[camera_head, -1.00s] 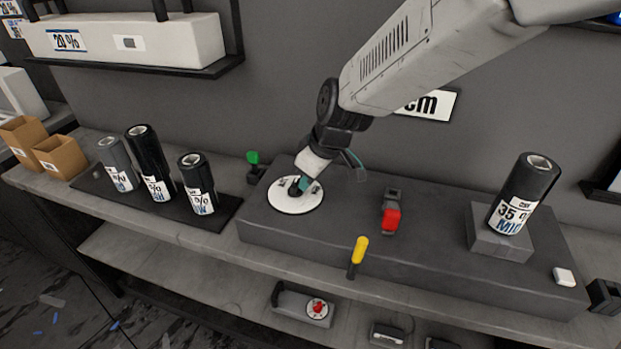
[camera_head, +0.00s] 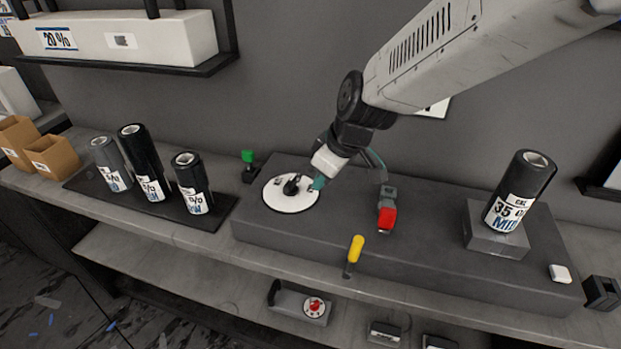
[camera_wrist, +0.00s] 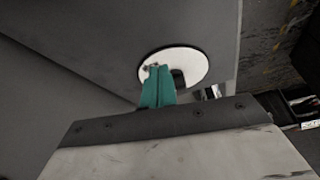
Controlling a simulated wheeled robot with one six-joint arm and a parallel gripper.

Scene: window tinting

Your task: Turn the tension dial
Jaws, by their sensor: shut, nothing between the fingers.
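A round white dial plate (camera_head: 285,204) with a black knob (camera_head: 291,186) at its middle lies on top of the long grey block (camera_head: 370,270). My gripper (camera_head: 318,184) is shut and empty, its teal fingertips at the plate's right edge, apart from the knob. In the wrist view, the shut fingers (camera_wrist: 158,72) overlap the white plate (camera_wrist: 199,59), with the dark knob (camera_wrist: 180,80) beside them, partly hidden. I cannot tell whether the fingertips touch the plate.
A red-topped switch (camera_head: 386,219), a yellow-handled lever (camera_head: 355,250) and a green knob (camera_head: 248,157) are near the plate. A dark roll (camera_head: 525,180) stands at right; several rolls stand on a black mat (camera_head: 222,215) at left. A red dial (camera_head: 314,307) is on the shelf below.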

